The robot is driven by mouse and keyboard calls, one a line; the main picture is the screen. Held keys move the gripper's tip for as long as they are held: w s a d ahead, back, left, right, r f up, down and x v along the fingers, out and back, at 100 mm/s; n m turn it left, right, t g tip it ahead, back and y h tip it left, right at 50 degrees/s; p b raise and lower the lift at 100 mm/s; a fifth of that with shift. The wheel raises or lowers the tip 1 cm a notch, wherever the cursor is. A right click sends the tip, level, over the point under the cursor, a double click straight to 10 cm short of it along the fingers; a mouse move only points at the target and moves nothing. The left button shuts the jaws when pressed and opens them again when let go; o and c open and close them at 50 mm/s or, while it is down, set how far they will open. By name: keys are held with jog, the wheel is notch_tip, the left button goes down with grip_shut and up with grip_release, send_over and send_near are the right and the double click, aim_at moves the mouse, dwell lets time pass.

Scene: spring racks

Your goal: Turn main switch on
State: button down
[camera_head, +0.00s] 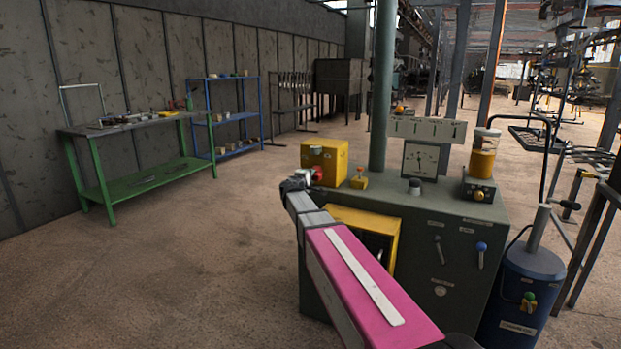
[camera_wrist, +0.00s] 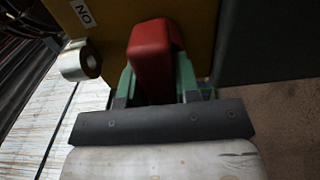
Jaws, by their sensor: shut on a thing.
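The main switch appears to be the red handle (camera_wrist: 152,55) on the yellow box (camera_head: 325,158), which stands on the back left corner of the dark green cabinet (camera_head: 450,215). The handle also shows as a small red part (camera_head: 318,173) in the head view. My gripper (camera_wrist: 156,78) is shut on the red handle, with a green finger on either side of it. In the head view my gripper (camera_head: 298,182) is at the box's lower left. An "ON" label (camera_wrist: 83,13), turned upside down, is on the yellow face in the wrist view. The handle's mount is partly hidden.
A silver cylinder (camera_wrist: 82,61) juts out left of the handle. On the cabinet are a gauge (camera_head: 421,159), a jar of orange material (camera_head: 484,155) and a green post (camera_head: 382,90). A blue tank (camera_head: 525,285) stands right. Open floor lies left, before a green bench (camera_head: 140,180).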

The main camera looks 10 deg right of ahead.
jog(key=m, duration=0.4)
jog(key=shift+m, duration=0.4)
jog(key=m, duration=0.4)
jog(key=shift+m, duration=0.3)
jog(key=m, duration=0.4)
jog(key=shift+m, duration=2.2)
jog(key=c, duration=0.8)
grip_release()
jog(key=shift+c, duration=0.2)
jog(key=shift+s, duration=0.1)
jog(key=v, duration=1)
jog(key=shift+s+a, duration=0.25)
